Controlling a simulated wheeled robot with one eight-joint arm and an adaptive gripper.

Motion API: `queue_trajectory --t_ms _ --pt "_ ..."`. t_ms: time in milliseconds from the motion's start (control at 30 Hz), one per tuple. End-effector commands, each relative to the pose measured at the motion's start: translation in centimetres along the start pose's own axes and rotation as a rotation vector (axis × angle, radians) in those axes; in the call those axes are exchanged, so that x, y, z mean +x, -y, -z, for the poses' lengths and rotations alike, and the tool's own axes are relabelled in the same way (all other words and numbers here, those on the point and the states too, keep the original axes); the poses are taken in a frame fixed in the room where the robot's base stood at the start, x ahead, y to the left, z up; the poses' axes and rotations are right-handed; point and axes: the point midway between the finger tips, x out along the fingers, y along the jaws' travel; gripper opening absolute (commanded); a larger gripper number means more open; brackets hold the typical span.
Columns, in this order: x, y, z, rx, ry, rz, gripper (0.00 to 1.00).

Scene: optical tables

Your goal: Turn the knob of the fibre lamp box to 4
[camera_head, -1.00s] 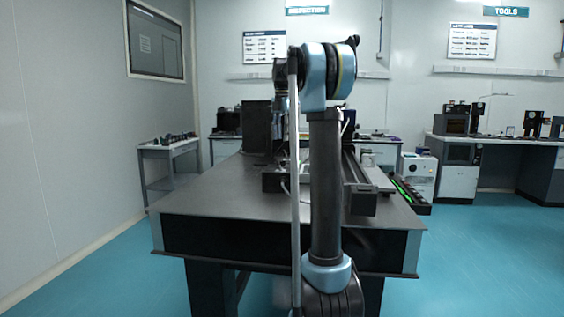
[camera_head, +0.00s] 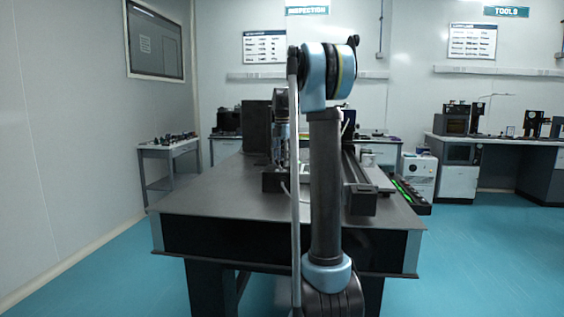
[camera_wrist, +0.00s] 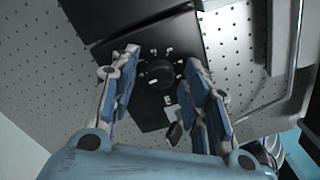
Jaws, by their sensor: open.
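The fibre lamp box (camera_wrist: 152,108) shows in the wrist view as a black box with a dark front panel. Its round black knob (camera_wrist: 160,73) sits between my fingers, with small pale marks around it and a light pointer line. The numbers are too small to read, so I cannot tell the setting. My gripper (camera_wrist: 161,58) is open, one blue-grey finger on each side of the knob. The fingers appear apart from the knob. In the head view my own arm hides most of the gripper, and I cannot make out the knob.
The box stands on a perforated optical table (camera_wrist: 238,60). A bent metal rod or handle (camera_wrist: 292,95) is at the right of the wrist view. In the head view, a tall black box (camera_head: 257,130) and a dark rail (camera_head: 361,195) stand on the table (camera_head: 215,200). The table's near left is clear.

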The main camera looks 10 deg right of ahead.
Motion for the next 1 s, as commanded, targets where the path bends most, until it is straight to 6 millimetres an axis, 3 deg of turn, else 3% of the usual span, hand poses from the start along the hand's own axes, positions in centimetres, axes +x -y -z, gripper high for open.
queue_trajectory --t_ms 67,267,667,1000 --pt "-0.01 0.0 -0.01 0.0 0.0 0.0 0.43" --pt "-0.03 0.0 -0.01 0.0 0.0 0.0 0.0" --pt "-0.05 -0.03 -0.07 0.036 0.0 -0.001 0.0" --pt "-0.06 -0.08 -0.09 0.253 0.0 -0.002 0.0"
